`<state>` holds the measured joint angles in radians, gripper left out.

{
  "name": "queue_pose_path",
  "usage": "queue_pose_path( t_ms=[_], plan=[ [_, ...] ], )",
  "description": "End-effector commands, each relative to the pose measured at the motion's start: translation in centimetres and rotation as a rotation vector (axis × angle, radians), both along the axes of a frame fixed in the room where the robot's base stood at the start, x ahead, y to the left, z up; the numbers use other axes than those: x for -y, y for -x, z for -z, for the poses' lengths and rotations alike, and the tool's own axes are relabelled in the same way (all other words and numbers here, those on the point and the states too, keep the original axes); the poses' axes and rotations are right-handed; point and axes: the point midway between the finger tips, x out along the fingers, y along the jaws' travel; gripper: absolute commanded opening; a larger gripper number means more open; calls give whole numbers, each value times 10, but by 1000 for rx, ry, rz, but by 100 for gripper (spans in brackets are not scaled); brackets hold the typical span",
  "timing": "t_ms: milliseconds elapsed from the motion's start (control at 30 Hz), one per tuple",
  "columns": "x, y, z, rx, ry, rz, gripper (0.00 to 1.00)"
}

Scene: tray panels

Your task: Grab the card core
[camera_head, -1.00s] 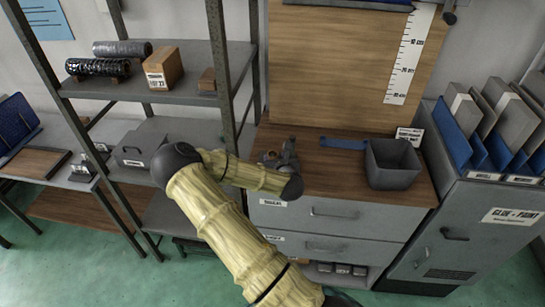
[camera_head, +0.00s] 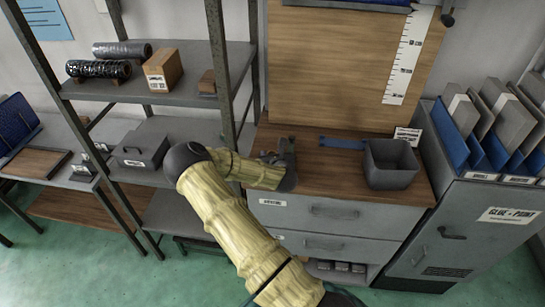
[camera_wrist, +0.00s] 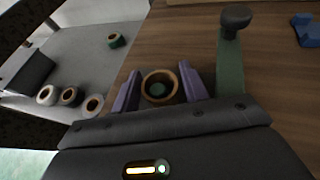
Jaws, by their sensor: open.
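A brown ring with an open middle, by its look the card core (camera_wrist: 160,87), stands end-up on the wooden worktop in the wrist view. My gripper (camera_wrist: 160,90) is open, with one purple finger to the left of the ring and one to the right. A gap shows on the right side; on the left I cannot tell whether the finger touches. In the head view my gripper (camera_head: 280,162) is over the left part of the worktop (camera_head: 325,178), and the core cannot be made out there.
A grey open bin (camera_head: 390,165) stands right on the worktop, with a blue strip (camera_head: 343,143) beside it. Shelf uprights rise close left of my arm. The worktop's middle is clear.

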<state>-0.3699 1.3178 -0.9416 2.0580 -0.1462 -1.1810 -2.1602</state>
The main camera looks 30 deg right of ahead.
Motion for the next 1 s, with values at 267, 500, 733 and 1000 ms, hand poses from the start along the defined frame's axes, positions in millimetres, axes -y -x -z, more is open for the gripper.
queue_pose_path(
  t_ms=[267,500,733,1000],
  plan=[
    [0,0,0,0,0,0,21],
    [0,0,0,0,0,0,11],
    [0,-1,-11,3,0,-1,11],
    [-1,-1,-59,6,0,-1,11]
  ],
)
